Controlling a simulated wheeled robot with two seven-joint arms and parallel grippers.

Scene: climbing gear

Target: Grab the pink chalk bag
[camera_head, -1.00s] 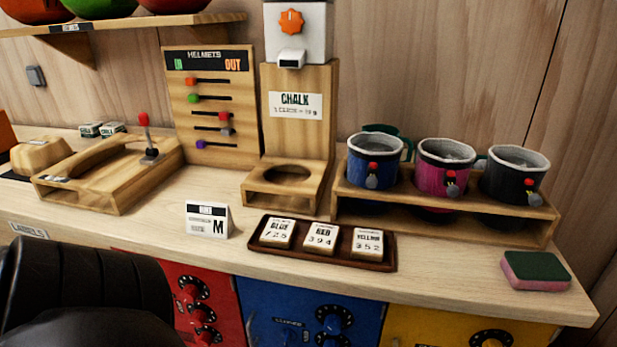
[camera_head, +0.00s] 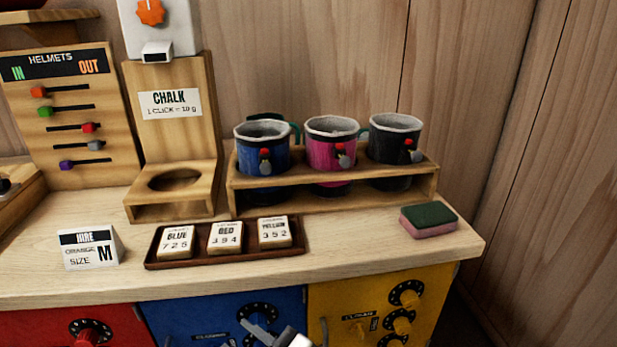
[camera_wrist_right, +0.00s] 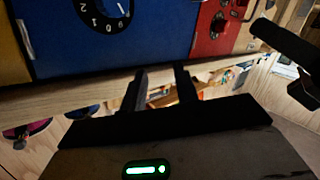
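The pink chalk bag (camera_head: 324,153) has a dark band, a pale rim and a red and grey toggle. It sits upright in the middle of a wooden rack (camera_head: 330,181), between a blue bag (camera_head: 258,155) and a black bag (camera_head: 391,149). My right gripper (camera_head: 275,336) shows only partly at the bottom of the head view, in front of the counter and well below the bag. In the right wrist view my right gripper (camera_wrist_right: 161,84) has its fingers apart with nothing between them. A pink shape (camera_wrist_right: 28,128) there looks like the bag. My left gripper does not show clearly.
A brown tray (camera_head: 228,259) with several number tags lies before the rack. A sponge (camera_head: 428,220) lies to its right. A chalk stand (camera_head: 172,181) is at left and a size card (camera_head: 90,248) stands in front. Drawers (camera_head: 380,310) face forward below the counter edge.

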